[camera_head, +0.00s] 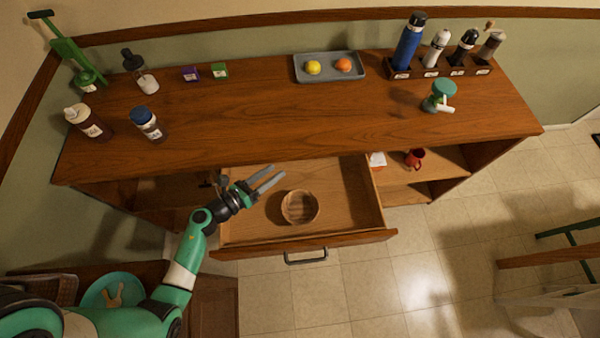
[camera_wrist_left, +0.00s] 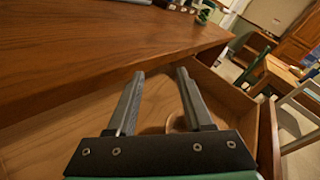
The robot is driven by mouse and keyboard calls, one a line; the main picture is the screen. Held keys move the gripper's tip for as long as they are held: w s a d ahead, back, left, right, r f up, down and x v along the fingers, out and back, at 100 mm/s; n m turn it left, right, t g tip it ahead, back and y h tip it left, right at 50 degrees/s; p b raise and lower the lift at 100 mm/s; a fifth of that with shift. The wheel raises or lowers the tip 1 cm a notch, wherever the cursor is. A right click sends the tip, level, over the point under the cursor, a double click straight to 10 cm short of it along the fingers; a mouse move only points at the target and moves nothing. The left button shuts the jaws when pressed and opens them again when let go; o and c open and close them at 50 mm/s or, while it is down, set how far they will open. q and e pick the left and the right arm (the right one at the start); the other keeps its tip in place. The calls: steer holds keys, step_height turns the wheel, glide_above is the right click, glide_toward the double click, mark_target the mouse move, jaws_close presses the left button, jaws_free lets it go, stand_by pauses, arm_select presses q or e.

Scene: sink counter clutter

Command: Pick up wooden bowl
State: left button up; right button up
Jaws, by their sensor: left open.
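The wooden bowl (camera_head: 300,208) sits upright inside the open drawer (camera_head: 345,241) of the wooden counter. My left gripper (camera_head: 274,179) is open and empty over the drawer, up and to the left of the bowl in the head view. In the left wrist view, my left gripper (camera_wrist_left: 160,78) has its fingers apart, pointing toward the counter. A small part of the bowl's rim (camera_wrist_left: 172,124) shows between the fingers in that view; the rest is hidden by the gripper. My right gripper is not in view.
The countertop (camera_head: 290,110) overhangs behind the drawer. On it stand a grey tray (camera_head: 328,78) with two fruits, a bottle rack (camera_head: 440,72), and several bottles. A red mug (camera_head: 414,158) is on the shelf to the right. The drawer around the bowl is clear.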

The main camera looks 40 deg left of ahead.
mark_target(294, 193)
arm_select(q)
steer(key=s+d+f+m+g, duration=0.1)
steer(key=f, duration=0.1)
steer(key=s+d+f+h, duration=0.1)
steer(key=s+d+f, duration=0.1)
steer(key=f, duration=0.1)
steer(key=s+d+f+m+g+h, duration=0.1)
steer(key=s+f, duration=0.1)
steer(key=f, duration=0.1)
steer(key=shift+s+d+m+g, duration=0.25)
steer(key=shift+m+g, duration=0.05)
steer(key=shift+b+x, duration=1.2)
steer(key=shift+x, duration=2.65)
steer(key=shift+r, duration=0.2)
steer(key=shift+c, duration=0.3)
jaws_close()
